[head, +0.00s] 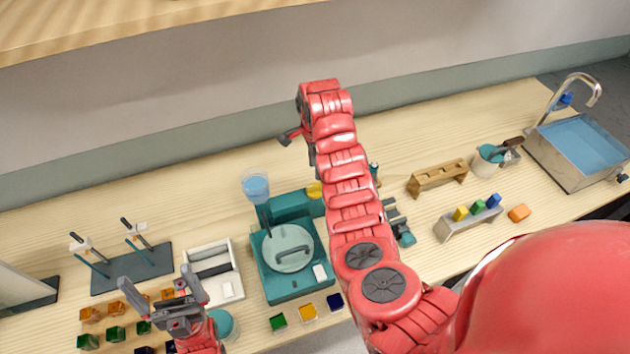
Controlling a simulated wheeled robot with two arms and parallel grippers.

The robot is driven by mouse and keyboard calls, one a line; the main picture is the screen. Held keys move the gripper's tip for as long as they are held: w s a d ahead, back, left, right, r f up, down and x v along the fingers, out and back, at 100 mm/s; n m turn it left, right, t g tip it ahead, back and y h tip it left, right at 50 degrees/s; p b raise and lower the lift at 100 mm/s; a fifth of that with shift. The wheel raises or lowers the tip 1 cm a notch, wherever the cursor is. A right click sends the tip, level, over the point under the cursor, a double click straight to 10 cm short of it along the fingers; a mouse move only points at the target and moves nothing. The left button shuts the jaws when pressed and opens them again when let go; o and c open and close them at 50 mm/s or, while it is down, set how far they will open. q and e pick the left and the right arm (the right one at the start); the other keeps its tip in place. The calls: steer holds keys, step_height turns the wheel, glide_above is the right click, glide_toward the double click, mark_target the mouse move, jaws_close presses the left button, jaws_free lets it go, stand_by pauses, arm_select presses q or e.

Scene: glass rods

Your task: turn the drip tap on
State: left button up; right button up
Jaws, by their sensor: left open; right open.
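A teal machine (268,285) with a round pale plate (288,248) stands at the middle of the bench. A clear cup of blue water (256,187) stands on a thin stem at its back left, which looks like the drip supply. I cannot make out its tap handle or whether it is on. A small yellow part (314,190) shows behind the plate, partly beside my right arm. My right gripper (291,137) is open behind the machine, above the bench's back, partly hidden by its own arm. My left gripper (157,279) is open and empty at the front left.
A white tray (226,291) stands left of the machine, and a dark stand with clamps (132,270) further left. Several coloured blocks (115,333) lie near my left gripper. A wooden rack (437,178) and a sink (578,150) with a faucet are at right.

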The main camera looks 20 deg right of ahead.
mark_target(315, 185)
step_height(315, 185, down, 6)
steer(key=b, duration=0.3)
steer(key=shift+w+r, duration=0.1)
steer(key=shift+w, duration=0.05)
steer(key=shift+f, duration=1.1)
jaws_close()
